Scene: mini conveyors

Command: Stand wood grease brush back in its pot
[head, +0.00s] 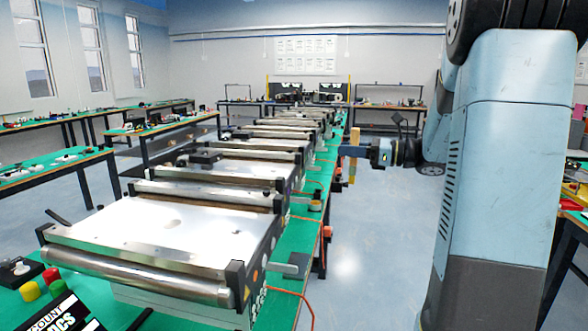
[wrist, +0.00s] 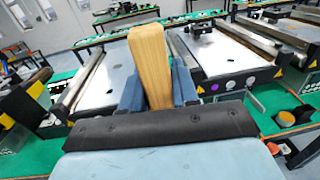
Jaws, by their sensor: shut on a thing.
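The wood grease brush (wrist: 150,58) is a pale wooden piece standing up between my gripper's blue fingers in the wrist view. In the head view the brush (head: 352,170) hangs roughly upright, held beyond the right edge of the green conveyor bench. My gripper (wrist: 158,88) is shut on it; the gripper also shows in the head view (head: 360,151). The bristle end cannot be made out.
A row of mini conveyors (head: 160,228) fills the green bench (head: 300,270). An orange cable (head: 290,292) runs along its right edge. Red and yellow buttons (head: 50,275) are at front left. Open floor (head: 385,240) lies right of the bench.

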